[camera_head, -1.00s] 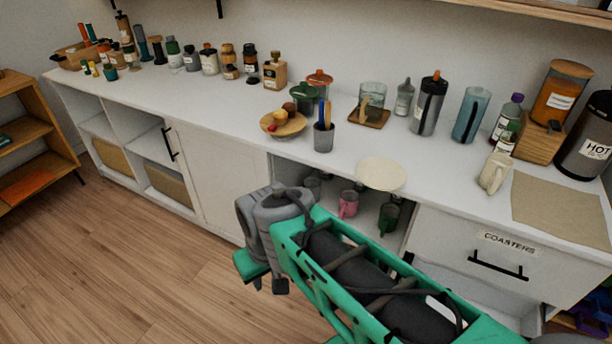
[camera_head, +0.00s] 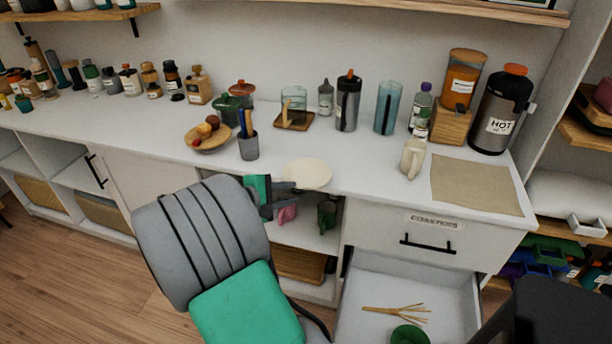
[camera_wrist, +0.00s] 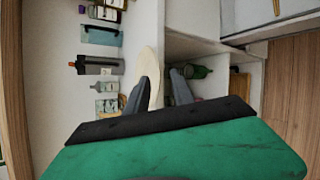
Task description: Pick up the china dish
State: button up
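The china dish (camera_head: 307,174) is a flat, round, cream plate lying at the front edge of the white counter. It also shows in the wrist view (camera_wrist: 147,63), seen edge-on. My gripper (camera_head: 291,190) is just off the dish's front left side, at the counter's edge. In the wrist view my gripper (camera_wrist: 160,84) is open, with its two dark fingers apart and nothing held. The left finger overlaps part of the dish there; I cannot tell whether they touch.
A grey pen cup (camera_head: 249,148) and a wooden fruit plate (camera_head: 208,143) stand left of the dish. A cream pitcher (camera_head: 412,158) stands to the right. Below the counter are a pink mug (camera_head: 287,214) and a green mug (camera_head: 327,215). An open drawer (camera_head: 372,290) juts out at right.

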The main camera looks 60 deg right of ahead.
aim_at(310, 187)
jog(key=x, duration=0.8)
jog(key=shift+s+r+b, duration=0.25)
jog(key=shift+r+b, duration=0.15)
jog(key=shift+b, duration=0.05)
jog(key=shift+c, duration=0.2)
grip_shut()
jog(key=shift+d, duration=0.1)
dwell(0.4)
